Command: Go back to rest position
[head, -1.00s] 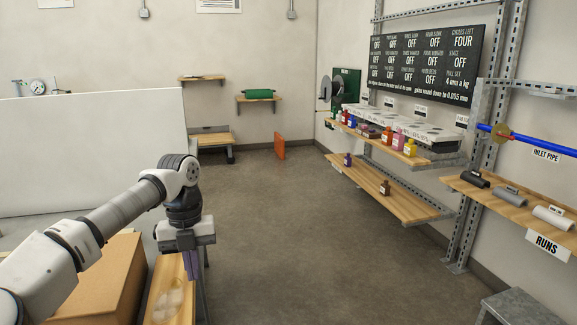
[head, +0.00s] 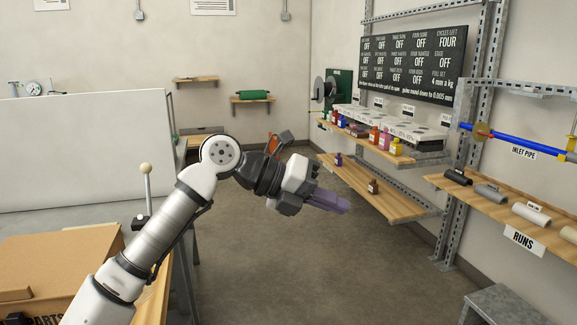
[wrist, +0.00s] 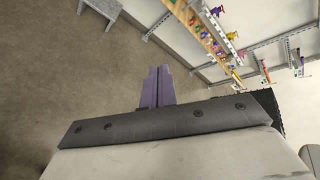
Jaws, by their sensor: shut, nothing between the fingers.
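My gripper (head: 330,203) is up in the open air in the middle of the head view, pointing right and slightly down. Its purple fingers are together with nothing between them. In the wrist view the two fingers (wrist: 158,87) lie side by side over the bare floor. The gripper touches nothing and stands apart from the wall shelves.
Wooden shelves (head: 385,198) with small bottles (head: 373,187) stand on the right wall, below a dark status board (head: 412,64). A grey stool (head: 505,305) is at the lower right. A cardboard box (head: 50,270) is at the lower left. The middle floor is clear.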

